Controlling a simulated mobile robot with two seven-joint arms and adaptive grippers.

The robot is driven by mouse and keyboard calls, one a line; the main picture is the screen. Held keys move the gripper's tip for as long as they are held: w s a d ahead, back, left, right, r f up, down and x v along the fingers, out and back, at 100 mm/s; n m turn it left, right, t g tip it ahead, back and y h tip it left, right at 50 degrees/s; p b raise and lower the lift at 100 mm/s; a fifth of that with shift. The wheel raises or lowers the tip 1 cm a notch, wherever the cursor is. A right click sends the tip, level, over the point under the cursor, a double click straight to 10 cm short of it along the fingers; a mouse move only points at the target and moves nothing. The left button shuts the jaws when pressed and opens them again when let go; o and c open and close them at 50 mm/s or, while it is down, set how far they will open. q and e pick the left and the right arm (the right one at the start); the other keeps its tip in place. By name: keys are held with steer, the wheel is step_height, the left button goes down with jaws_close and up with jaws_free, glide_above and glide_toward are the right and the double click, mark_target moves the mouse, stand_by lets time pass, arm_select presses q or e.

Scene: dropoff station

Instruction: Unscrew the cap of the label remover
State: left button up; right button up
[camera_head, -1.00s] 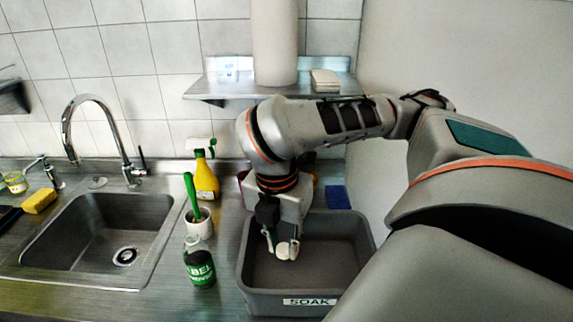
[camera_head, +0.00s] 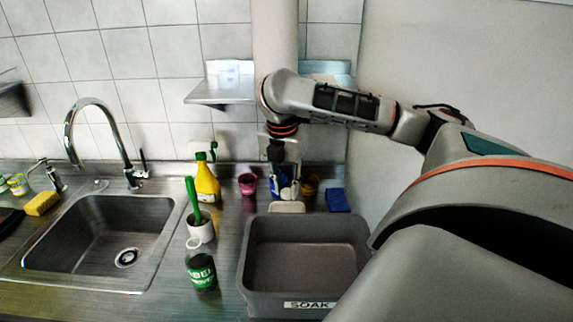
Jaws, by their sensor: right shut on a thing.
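The label remover (camera_head: 201,270) is a dark bottle with a green and white label. It stands upright on the counter, between the sink and the grey bin. A pale ring shows at its neck; I cannot tell whether a cap is on it. My right gripper (camera_head: 284,190) is behind the bin, well apart from the bottle. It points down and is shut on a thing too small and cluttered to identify. A pale flat thing (camera_head: 287,207) shows just below the fingers; I cannot tell if they touch it. My left gripper is out of view.
The SOAK bin (camera_head: 309,304) stands right of the bottle and looks empty. A white cup (camera_head: 201,231) with a green brush is behind the bottle. The sink (camera_head: 60,254) is left.

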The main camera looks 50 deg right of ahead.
step_height(320, 180, down, 11)
steer(key=shift+r, duration=0.1)
steer(key=shift+w+d+f, duration=0.2)
steer(key=shift+d+f, duration=0.05)
steer(key=shift+f, duration=0.15)
steer(key=shift+f, duration=0.15)
steer(key=o, duration=0.7)
steer(key=r, duration=0.4)
steer(key=a+r, duration=0.1)
steer(key=r, duration=0.7)
steer(key=shift+s+a+r, duration=0.15)
steer(key=shift+s+a, duration=0.05)
